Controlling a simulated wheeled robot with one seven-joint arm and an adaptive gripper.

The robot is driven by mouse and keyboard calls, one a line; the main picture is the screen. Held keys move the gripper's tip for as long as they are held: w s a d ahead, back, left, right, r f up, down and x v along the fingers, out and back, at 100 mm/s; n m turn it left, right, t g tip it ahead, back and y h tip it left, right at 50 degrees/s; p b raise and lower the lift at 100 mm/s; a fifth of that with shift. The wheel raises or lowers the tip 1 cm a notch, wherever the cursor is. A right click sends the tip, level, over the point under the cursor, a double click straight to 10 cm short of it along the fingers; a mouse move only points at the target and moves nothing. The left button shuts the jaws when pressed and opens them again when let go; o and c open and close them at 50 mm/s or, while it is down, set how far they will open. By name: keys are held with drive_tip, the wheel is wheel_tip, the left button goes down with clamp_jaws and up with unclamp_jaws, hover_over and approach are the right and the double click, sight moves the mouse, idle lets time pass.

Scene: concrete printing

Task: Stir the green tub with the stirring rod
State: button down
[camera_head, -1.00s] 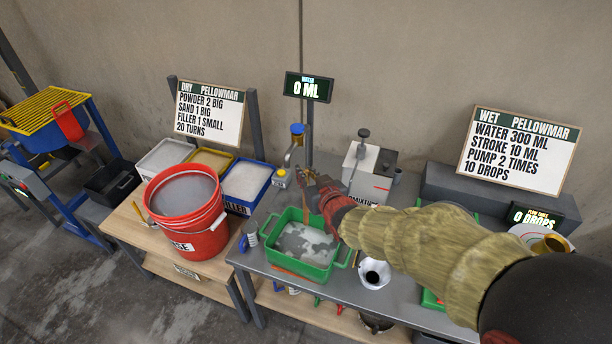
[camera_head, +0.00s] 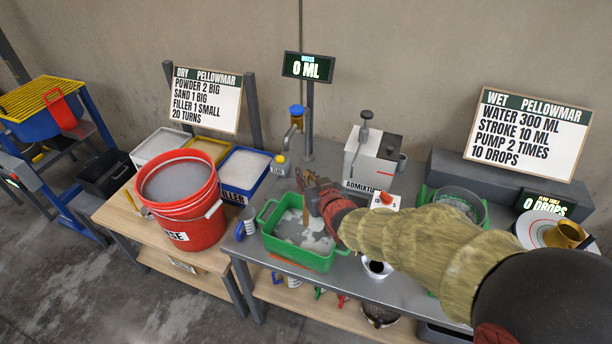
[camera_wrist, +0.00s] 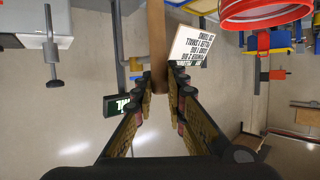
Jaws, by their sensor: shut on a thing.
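The green tub (camera_head: 287,256) stands on the grey bench at the centre of the head view, holding a patchy mix of white and grey. My fingers (camera_wrist: 160,88) close around the rod. Part of the tub's right side lies behind my arm.
A red bucket (camera_head: 190,232) stands left of the tub on a wooden table. A tap (camera_head: 296,122) and an admixture dispenser (camera_head: 367,160) stand behind the tub.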

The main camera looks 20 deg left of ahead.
wheel_tip(320, 180, down, 8)
drive_tip(key=b, duration=0.6)
drive_tip(key=shift+s, duration=0.1)
idle(0.3)
